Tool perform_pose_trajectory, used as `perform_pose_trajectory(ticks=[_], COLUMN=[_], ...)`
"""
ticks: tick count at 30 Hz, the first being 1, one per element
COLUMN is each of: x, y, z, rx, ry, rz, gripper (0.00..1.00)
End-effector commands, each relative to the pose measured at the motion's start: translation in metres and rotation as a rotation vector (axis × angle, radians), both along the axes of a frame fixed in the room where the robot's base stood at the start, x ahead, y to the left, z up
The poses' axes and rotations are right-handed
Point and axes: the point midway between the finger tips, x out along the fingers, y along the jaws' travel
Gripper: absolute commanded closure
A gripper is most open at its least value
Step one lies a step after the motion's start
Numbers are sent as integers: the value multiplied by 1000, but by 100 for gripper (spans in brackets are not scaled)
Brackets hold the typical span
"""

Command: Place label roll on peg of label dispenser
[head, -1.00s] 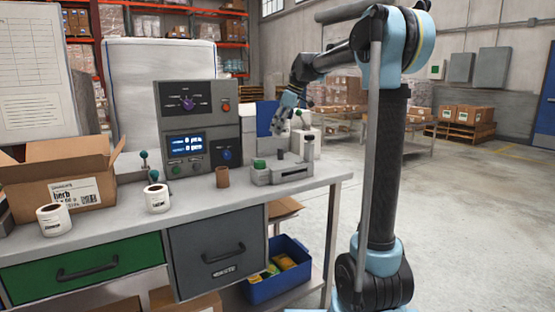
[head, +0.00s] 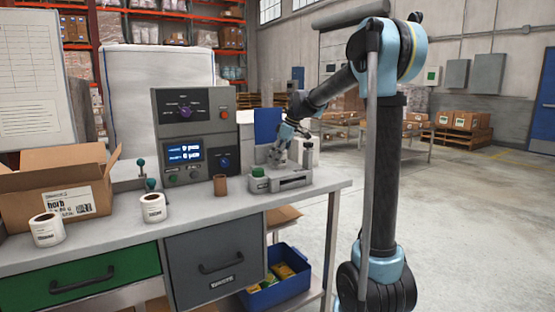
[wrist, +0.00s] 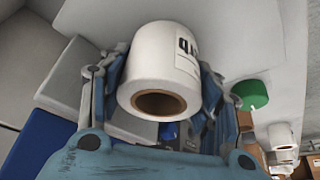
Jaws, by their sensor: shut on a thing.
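My gripper (wrist: 160,78) is shut on a white label roll (wrist: 143,62) with a brown core. One finger is on each side of the roll, and the open core faces the wrist camera. In the head view my gripper (head: 278,157) is low over the back of a grey bench device (head: 292,182), which may be the label dispenser. I cannot make out its peg. A green dome (head: 258,171) sits at the device's left end and also shows in the wrist view (wrist: 252,94). Two other label rolls stand on the bench, one at left (head: 47,229) and one nearer the middle (head: 153,208).
A grey control unit (head: 195,135) stands left of my gripper, with a small brown cylinder (head: 220,185) before it. Teal-knobbed levers (head: 151,184) and an open carton (head: 60,190) are further left. Bare bench (head: 200,212) lies in front.

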Motion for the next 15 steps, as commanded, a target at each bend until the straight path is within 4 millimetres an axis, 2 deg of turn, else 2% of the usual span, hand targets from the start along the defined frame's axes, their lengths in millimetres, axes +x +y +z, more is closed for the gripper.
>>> perform_pose_trajectory(ticks=[8, 9, 11, 15], x=[0, 0, 0, 0], y=[0, 0, 0, 0], z=[-1, -1, -1, -1], rx=[0, 0, 0, 0], ry=[0, 0, 0, 0], rz=[0, 0, 0, 0], gripper=[70, 35, 22, 22])
